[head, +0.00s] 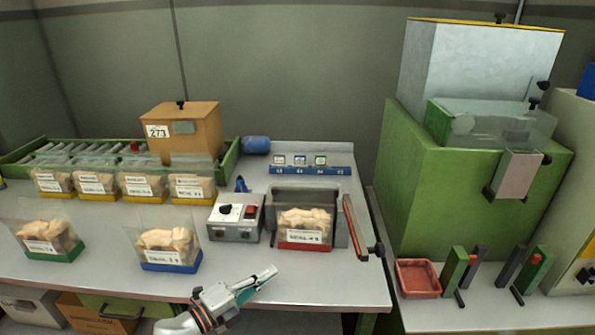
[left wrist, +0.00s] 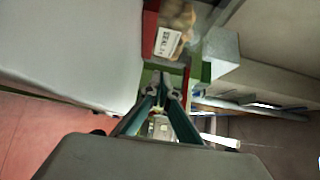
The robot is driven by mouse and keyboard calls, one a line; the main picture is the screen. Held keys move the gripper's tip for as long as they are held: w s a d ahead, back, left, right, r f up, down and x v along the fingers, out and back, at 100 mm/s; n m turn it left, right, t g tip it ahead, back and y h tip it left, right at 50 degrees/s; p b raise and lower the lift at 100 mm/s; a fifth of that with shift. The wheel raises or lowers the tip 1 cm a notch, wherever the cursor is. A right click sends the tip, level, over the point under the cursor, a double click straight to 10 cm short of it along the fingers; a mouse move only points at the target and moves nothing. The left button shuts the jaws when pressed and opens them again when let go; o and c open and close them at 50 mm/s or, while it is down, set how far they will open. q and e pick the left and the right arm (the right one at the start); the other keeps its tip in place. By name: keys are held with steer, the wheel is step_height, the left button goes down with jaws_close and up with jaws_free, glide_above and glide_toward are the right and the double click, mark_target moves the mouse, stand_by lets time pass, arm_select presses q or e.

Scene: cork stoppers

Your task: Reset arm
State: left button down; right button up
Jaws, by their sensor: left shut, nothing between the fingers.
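My left gripper (head: 266,276) is at the front edge of the grey worktable (head: 330,285) in the head view, reaching in from the bottom and pointing up and to the right. Its fingers are closed with nothing between them. In the left wrist view the two dark green fingers (left wrist: 163,97) come together at their tips. Nothing touches them in the head view. The red-fronted bin of corks (head: 304,228) stands on the table beyond the gripper, apart from it. My right gripper is in neither view.
Blue-fronted (head: 169,247) and green-fronted (head: 46,240) bins stand left of the gripper. A grey control box (head: 236,232) and a red-handled lever (head: 354,228) flank the red-fronted bin. A green machine (head: 440,190) stands right. The table's front right is clear.

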arm_select(q)
steer(key=shift+a+r+n+t+y, duration=0.2)
steer(key=shift+n+t+y, duration=0.15)
steer(key=shift+n+y, duration=0.15)
steer(key=shift+a+r+n+t+y, duration=0.1)
steer(key=shift+a+n+t+y, duration=0.1)
steer(key=shift+n+t+y, duration=0.3)
steer(key=a+n+y, duration=0.2)
steer(key=s+a+n+t+y, duration=0.1)
steer(key=a+n+y, duration=0.1)
steer(key=s+a+n+y, duration=0.1)
steer(key=n+y, duration=0.1)
steer(key=shift+a+n, duration=0.4)
steer(key=s+a+f+n+g+y, duration=0.2)
steer(key=s+a+n+g+y, duration=0.3)
steer(key=s+a, duration=0.6)
steer(key=s+a+f+n+g+y, duration=0.2)
steer(key=s+a+n+g+y, duration=0.3)
steer(key=s+a, duration=0.65)
steer(key=d+f+n+t+h, duration=0.1)
steer(key=d+f+t+h, duration=0.1)
steer(key=d+f+h, duration=0.2)
steer(key=d+f+n+t+h, duration=0.2)
steer(key=d+f, duration=0.7)
steer(key=d, duration=0.6)
steer(key=shift+f+n+t+h, duration=0.35)
steer(key=shift+t+h, duration=0.3)
steer(key=shift+h, duration=0.35)
steer(key=shift+d, duration=0.15)
